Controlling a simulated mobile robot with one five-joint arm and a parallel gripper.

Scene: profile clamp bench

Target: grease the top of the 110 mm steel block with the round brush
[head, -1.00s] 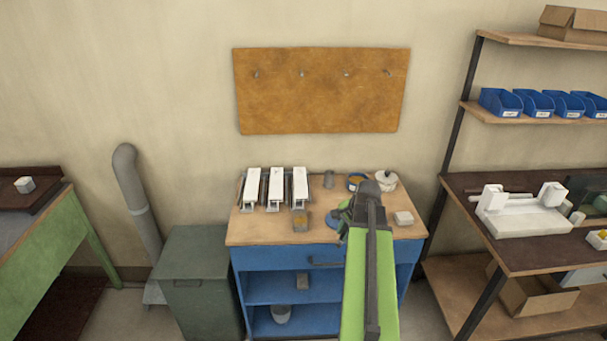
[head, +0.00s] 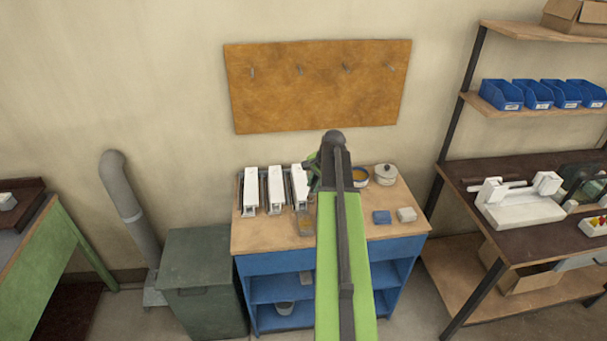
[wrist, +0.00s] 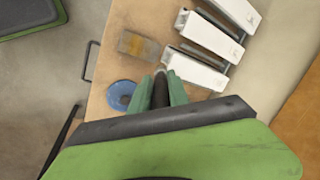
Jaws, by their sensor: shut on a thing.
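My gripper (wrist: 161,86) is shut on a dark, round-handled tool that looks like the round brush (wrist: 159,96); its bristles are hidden. In the head view my gripper (head: 313,174) is beside the rightmost white clamp, partly hidden by my arm. A grey block (head: 305,224) with a yellow-brown patch on top lies in front of that clamp. The block (wrist: 138,46) also shows in the wrist view, apart from the fingers. It may be the 110 mm steel block; no size is readable.
Three white clamps (head: 275,188) stand in a row on the wooden bench top (head: 402,190). A blue disc (wrist: 121,95) lies near my fingers in the wrist view.

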